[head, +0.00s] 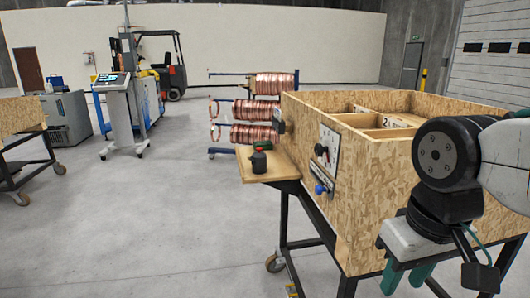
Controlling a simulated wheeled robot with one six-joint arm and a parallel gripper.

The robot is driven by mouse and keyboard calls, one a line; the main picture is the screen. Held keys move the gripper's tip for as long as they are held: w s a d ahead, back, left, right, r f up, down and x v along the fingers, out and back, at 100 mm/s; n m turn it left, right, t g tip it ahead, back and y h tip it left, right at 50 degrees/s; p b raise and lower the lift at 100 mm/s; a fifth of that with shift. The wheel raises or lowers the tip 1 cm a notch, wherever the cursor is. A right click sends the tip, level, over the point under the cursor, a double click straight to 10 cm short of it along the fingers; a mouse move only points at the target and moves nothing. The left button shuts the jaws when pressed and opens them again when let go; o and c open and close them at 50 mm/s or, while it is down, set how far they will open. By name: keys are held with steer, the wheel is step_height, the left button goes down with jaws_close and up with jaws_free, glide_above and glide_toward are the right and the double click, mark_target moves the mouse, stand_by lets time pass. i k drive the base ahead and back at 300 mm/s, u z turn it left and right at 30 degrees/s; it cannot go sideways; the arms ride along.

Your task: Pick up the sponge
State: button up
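I cannot make out a sponge for certain in the head view. A small red and green item (264,147) lies on the wooden side shelf (245,173), behind a dark can-like object (258,162); it is too small to identify. My gripper (408,277) hangs at the lower right, in front of the chipboard box, pointing down. Two teal pieces show below its grey body, partly hidden by the wrist. I see nothing held between them, but their opening is not clear.
The open chipboard box (375,180) with compartments stands on a wheeled black frame. Its front panel carries knobs. Copper coils (258,110) hang on a rack behind. A control stand (121,112), a forklift (165,62) and another cart (25,140) stand left. The central floor is clear.

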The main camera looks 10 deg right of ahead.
mark_target(266, 145)
steer(key=u, duration=0.95)
steer(key=i, duration=1.8)
steer(key=z, duration=0.4)
steer(key=i, duration=1.4)
steer(key=z, duration=0.7)
